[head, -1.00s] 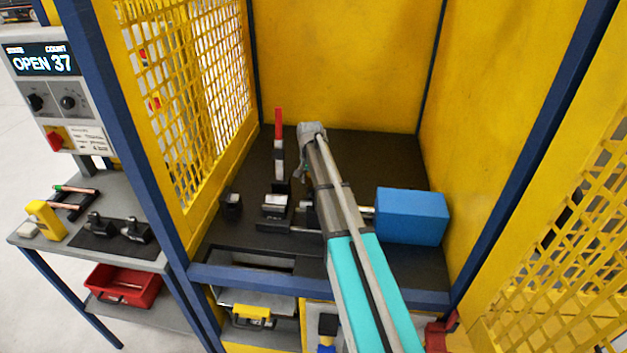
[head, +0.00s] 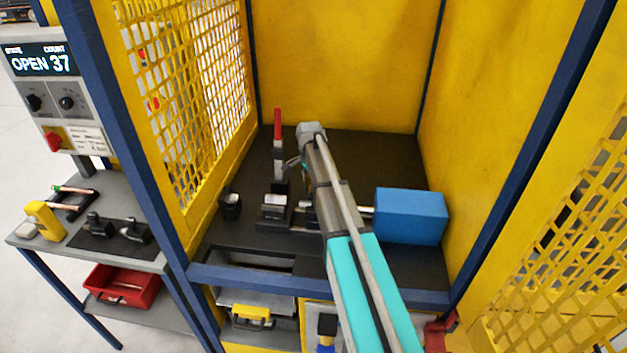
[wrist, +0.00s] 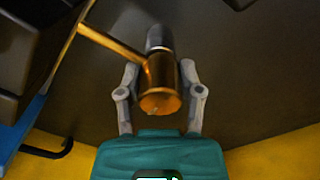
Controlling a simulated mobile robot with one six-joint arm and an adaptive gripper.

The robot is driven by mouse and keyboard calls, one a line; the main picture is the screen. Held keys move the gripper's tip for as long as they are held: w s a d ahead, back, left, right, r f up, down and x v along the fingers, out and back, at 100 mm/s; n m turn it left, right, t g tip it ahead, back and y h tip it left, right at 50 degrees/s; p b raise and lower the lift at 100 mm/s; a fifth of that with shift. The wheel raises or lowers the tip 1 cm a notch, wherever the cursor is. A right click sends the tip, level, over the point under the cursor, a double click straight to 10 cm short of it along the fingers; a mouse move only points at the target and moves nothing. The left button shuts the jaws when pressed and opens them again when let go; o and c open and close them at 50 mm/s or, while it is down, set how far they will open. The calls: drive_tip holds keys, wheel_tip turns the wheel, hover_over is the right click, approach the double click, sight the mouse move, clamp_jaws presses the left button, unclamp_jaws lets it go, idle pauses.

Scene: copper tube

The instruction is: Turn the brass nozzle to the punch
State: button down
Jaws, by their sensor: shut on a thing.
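The brass nozzle (wrist: 161,88) shows in the wrist view as a short, copper-coloured cylinder with a thin brass arm reaching to the upper left. My gripper (wrist: 160,84) has its two grey fingers on either side of the cylinder, shut on it. A dark grey rod end (wrist: 158,38) lies just beyond the nozzle. In the head view my arm covers the nozzle and the fingers. The clamp block (head: 275,207) with an upright red-handled lever (head: 278,125) stands left of my arm. I cannot make out the punch for certain.
A blue box (head: 410,215) sits right of my arm on the dark bench. Yellow panels and mesh (head: 190,90) enclose the bench. A side table (head: 80,185) outside holds tools, with a red bin (head: 123,285) below. The display reads OPEN 37.

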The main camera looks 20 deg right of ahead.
drive_tip(key=shift+s, duration=0.3)
drive_tip(key=shift+c, duration=1.3)
unclamp_jaws()
drive_tip(key=shift+d, duration=0.1)
drive_tip(key=shift+w, duration=0.15)
